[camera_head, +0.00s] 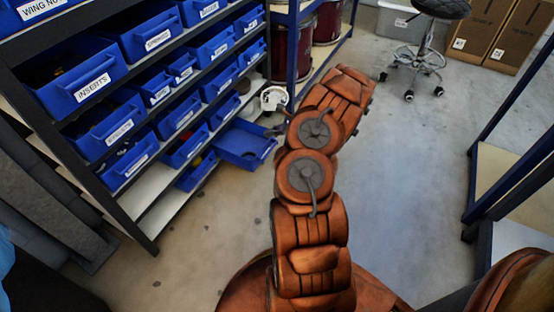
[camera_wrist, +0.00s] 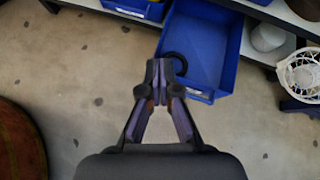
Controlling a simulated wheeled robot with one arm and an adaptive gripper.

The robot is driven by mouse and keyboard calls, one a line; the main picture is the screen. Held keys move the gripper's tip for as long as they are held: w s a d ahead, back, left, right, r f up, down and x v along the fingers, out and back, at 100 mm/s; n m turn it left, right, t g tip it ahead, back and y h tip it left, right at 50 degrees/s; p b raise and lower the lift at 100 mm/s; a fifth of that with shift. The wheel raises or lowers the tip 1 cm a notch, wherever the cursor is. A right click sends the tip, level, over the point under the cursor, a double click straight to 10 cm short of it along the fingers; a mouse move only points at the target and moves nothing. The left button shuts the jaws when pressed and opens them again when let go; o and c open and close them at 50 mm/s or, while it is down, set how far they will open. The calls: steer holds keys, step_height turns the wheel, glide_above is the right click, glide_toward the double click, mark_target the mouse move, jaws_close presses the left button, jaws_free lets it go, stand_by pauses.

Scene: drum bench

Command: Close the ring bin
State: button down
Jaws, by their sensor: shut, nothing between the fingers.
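The open blue bin (camera_head: 245,147) juts out from the lowest row of the shelf rack in the head view. It also shows in the wrist view (camera_wrist: 215,45), pulled out, with a dark ring (camera_wrist: 177,62) lying inside at its near left corner. I take it as the ring bin; its label is not readable. My gripper (camera_wrist: 167,68) is shut and empty. Its fingertips overlap the bin's near left corner in the wrist view; I cannot tell whether they touch it. In the head view the gripper is mostly hidden behind my arm.
Several labelled blue bins (camera_head: 88,82) fill the rack to the left. A white fan-like object (camera_wrist: 300,73) stands right of the open bin. A stool (camera_head: 415,55) and cardboard boxes (camera_head: 500,30) are at the back. The floor (camera_head: 400,170) between is clear.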

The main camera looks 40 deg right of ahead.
steer(key=s+d+f+m+h+b, duration=0.1)
steer(key=s+d+f+m+b, duration=0.1)
steer(key=s+d+f, duration=0.4)
steer(key=s+d+f+m+h+b, duration=0.1)
steer(key=s+d+f+m+h, duration=0.15)
steer(key=f, duration=0.45)
steer(key=w+a+f+b, duration=0.2)
steer(key=w+f+b, duration=0.3)
steer(key=w, duration=0.6)
steer(key=shift+w+f+y+b, duration=0.2)
steer(key=shift+f+y+b, duration=0.15)
steer(key=shift+y, duration=0.1)
steer(key=shift+a, duration=0.15)
